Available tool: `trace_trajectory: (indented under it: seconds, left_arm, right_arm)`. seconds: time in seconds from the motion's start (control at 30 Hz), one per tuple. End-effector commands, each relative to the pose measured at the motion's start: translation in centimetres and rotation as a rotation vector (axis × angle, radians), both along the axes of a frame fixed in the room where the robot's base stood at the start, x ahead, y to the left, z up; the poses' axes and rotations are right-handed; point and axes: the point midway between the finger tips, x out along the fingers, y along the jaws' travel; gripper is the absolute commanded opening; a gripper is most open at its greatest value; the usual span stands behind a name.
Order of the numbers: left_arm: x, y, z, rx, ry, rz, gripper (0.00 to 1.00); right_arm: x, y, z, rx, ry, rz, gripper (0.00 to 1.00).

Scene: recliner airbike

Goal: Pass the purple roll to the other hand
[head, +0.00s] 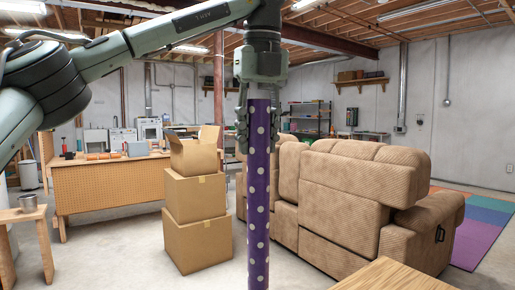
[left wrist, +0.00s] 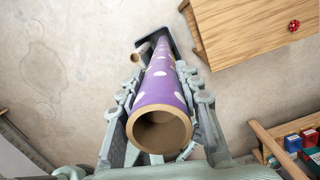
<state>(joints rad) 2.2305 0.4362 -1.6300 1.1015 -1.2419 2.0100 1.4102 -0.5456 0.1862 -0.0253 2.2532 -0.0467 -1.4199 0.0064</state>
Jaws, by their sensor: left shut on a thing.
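The purple roll (head: 258,200) with white dots hangs upright in the middle of the head view. My left gripper (head: 259,128) points down and is shut around its upper end. The roll's lower end runs out of the bottom of the head view. In the left wrist view the purple roll (left wrist: 165,92) shows its open brown cardboard end towards the camera, between the fingers of my left gripper (left wrist: 160,112). My right gripper does not show in the head view, and I cannot make it out in the left wrist view.
Stacked cardboard boxes (head: 198,195) stand behind the roll to the left. A brown recliner sofa (head: 345,200) stands to the right. A wooden table corner (head: 400,277) is at the bottom right. A pegboard workbench (head: 108,186) and a small wooden stool (head: 22,214) are at left.

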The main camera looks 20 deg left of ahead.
Motion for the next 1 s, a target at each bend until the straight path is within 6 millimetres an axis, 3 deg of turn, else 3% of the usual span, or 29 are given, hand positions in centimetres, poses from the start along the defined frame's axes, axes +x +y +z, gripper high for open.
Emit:
trace_trajectory:
  seconds: [0.3,0.73,1.0]
  left_arm:
    - [-0.3,-0.1,0.0,0.0,-0.001,0.0,0.0]
    - [-4.9,-1.5,0.0,0.001,-0.002,-0.001,0.0]
    - [-5.8,-1.8,0.0,0.0,0.0,0.001,0.0]
  right_arm:
    - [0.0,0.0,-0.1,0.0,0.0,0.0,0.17]
    - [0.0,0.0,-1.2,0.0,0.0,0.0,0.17]
    - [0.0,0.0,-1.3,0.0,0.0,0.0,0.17]
